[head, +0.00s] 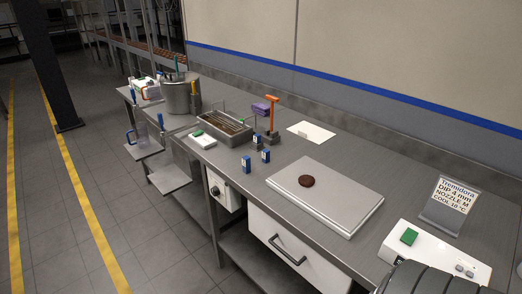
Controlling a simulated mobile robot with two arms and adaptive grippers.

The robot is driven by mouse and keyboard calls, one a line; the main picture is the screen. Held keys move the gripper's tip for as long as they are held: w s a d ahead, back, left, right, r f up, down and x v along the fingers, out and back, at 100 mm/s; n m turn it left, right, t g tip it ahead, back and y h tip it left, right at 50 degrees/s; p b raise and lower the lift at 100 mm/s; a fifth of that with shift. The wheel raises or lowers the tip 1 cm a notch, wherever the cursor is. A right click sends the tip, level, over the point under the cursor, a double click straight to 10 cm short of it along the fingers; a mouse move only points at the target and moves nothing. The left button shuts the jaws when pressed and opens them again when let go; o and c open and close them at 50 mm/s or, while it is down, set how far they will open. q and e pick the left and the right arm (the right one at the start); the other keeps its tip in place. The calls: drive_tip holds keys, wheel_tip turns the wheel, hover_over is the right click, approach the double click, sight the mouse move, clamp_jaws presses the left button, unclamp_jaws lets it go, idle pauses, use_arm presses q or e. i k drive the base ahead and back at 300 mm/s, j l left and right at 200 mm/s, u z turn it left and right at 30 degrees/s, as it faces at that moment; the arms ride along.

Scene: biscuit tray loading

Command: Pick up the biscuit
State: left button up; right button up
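A round dark brown biscuit (306,181) lies flat on a pale, flat rectangular slab (340,200) on the metal bench. It sits near the slab's left part, with nothing touching it from above. Neither of my grippers is in view. A dark ribbed rounded shape shows at the bottom right edge; I cannot tell what it is.
The metal bench (400,165) carries a white box with a green button (409,237), a sign (452,205), small blue bottles (246,164), a metal tray (207,123), an orange-handled stand (272,120) and a bucket (177,98). Bare bench lies behind the slab.

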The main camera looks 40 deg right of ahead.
sight(306, 181)
drive_tip(key=i+j+z, duration=0.1)
drive_tip(key=i+z, duration=0.25)
drive_tip(key=i+j+z, duration=0.3)
drive_tip(key=i, duration=0.25)
drive_tip(key=i+j+z, duration=0.2)
drive_tip(key=i+z, duration=0.15)
drive_tip(key=i, duration=0.1)
